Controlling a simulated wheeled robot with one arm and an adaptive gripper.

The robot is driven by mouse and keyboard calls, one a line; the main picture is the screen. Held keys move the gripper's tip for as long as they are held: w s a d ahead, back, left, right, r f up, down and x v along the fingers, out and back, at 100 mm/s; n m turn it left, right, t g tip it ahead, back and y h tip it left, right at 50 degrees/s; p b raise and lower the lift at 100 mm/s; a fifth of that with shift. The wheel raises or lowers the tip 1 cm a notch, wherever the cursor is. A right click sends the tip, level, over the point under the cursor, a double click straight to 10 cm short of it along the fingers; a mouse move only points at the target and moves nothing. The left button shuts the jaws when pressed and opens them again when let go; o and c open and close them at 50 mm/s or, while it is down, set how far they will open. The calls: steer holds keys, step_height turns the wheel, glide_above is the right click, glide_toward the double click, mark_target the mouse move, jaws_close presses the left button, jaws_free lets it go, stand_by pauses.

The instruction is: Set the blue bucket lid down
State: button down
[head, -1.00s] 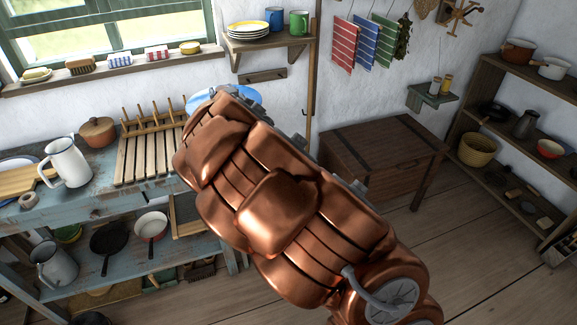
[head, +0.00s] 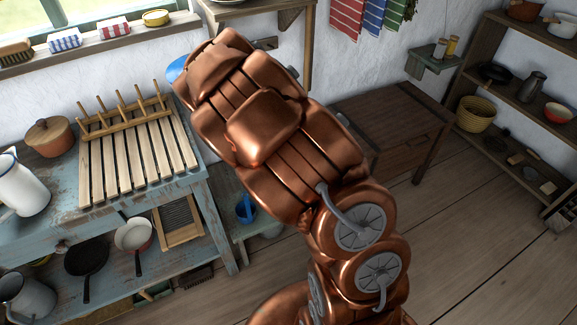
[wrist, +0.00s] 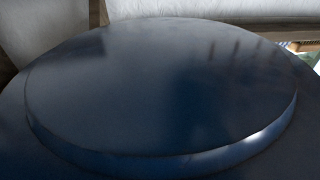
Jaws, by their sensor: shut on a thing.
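The blue bucket lid (wrist: 165,85) fills most of the wrist view, a round dark blue disc with a raised rim, very close to the camera. In the head view only a small blue edge of the lid (head: 177,69) shows at the left of my copper arm's end. My gripper is hidden behind the arm there, and its fingers do not show in the wrist view. It holds the lid in the air, above and behind the right end of the workbench.
The blue workbench (head: 205,215) carries a slatted wooden rack (head: 135,160), an orange pot (head: 50,138) and a white jug (head: 20,185). A small blue container (head: 245,208) stands low beside it. Floor is free at right.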

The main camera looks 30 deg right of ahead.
steer(key=s+d+f+n+y+b, duration=0.2)
steer(key=s+d+f+b, duration=0.1)
steer(key=d+f+b, duration=1.2)
steer(key=s+d+f+y+b, duration=0.2)
steer(key=s+d+f+b, duration=0.6)
steer(key=f, duration=0.5)
steer(key=shift+s+d+f+n+g, duration=0.3)
steer(key=shift+s+d+n+g, duration=0.1)
steer(key=shift+s+d, duration=0.6)
steer(key=shift+s+a, duration=0.1)
steer(key=w+f+b, duration=0.2)
steer(key=f, duration=0.5)
steer(key=w+a+f+b, duration=0.1)
steer(key=w+f+b, duration=0.1)
steer(key=f, duration=0.5)
steer(key=shift+f+b, duration=0.3)
steer(key=shift+b, duration=0.35)
steer(key=shift+a+f, duration=0.1)
steer(key=shift+f, duration=0.1)
